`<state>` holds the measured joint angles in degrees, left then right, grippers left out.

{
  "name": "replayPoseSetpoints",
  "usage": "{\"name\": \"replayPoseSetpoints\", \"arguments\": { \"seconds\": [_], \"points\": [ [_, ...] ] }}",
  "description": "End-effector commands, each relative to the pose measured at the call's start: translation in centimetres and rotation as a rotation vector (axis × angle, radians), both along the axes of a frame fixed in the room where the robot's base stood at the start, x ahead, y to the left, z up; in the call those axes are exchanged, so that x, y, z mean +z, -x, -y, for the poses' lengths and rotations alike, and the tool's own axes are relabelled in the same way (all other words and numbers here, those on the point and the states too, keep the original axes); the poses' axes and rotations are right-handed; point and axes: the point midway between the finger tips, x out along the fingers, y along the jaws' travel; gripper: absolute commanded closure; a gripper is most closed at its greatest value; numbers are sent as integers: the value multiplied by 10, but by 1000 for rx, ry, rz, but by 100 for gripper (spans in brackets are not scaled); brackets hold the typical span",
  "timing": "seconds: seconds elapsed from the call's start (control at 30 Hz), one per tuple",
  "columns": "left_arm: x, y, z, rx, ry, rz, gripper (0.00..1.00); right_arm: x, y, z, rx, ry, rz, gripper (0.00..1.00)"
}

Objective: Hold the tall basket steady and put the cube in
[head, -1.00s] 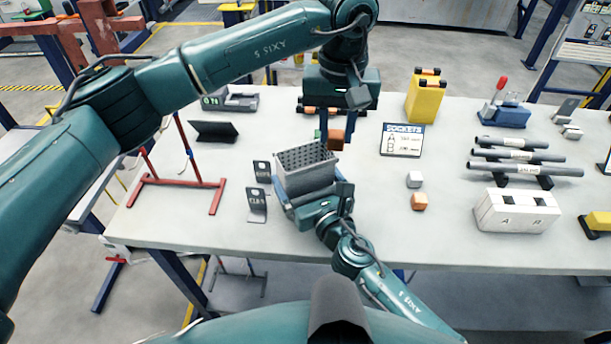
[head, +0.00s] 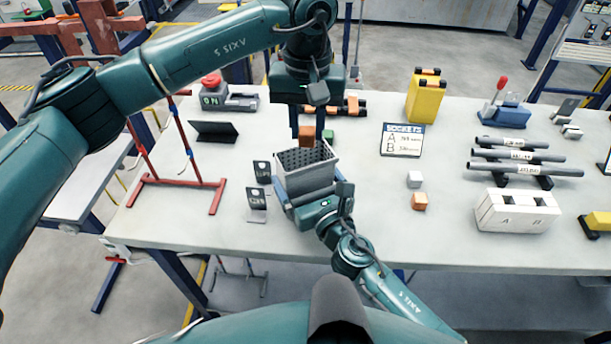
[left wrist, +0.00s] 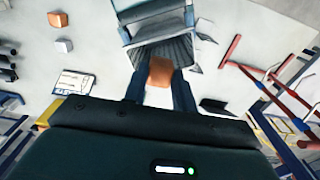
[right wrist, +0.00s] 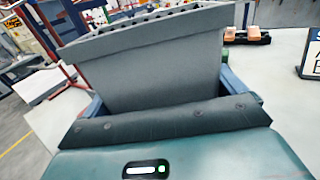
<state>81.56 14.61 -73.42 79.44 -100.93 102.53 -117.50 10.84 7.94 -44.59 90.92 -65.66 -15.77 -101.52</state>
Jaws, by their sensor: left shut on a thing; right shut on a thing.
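The tall grey basket (head: 305,178) stands on the table with its open top up. My right gripper (head: 312,205) is shut on the basket from the front; in the right wrist view the basket's grey wall (right wrist: 155,70) fills the space between the fingers. My left gripper (head: 306,122) points down over the basket's far part, shut on an orange-brown cube (head: 306,138). The cube also shows between the fingers in the left wrist view (left wrist: 161,72). It appears above the rim; its exact height is hard to tell.
Two dark label stands (head: 257,198) are left of the basket, beside a red frame (head: 178,190). A white cube (head: 414,179) and another orange cube (head: 419,201) lie to the right. A sockets sign (head: 402,140) stands behind them.

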Motion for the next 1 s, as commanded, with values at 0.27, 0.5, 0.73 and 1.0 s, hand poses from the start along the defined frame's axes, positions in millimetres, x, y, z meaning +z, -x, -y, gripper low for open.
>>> {"name": "replayPoseSetpoints", "arguments": {
  "seconds": [0.27, 0.5, 0.73, 1.0],
  "points": [
    [1, 0, -3, -1, 1, 1, 100, 0, 0, 0, 0, 0, 1, 32],
    [-3, 0, -3, 0, 0, 0, 100, 0, 0, 0, 0, 0, 1, 32],
    [-17, 0, -3, -1, 0, -1, 100, 0, 0, 0, 0, 0, 1, 32],
    [-33, 0, -3, 0, 0, 0, 100, 0, 0, 0, 0, 0, 1, 32]
  ]
}}
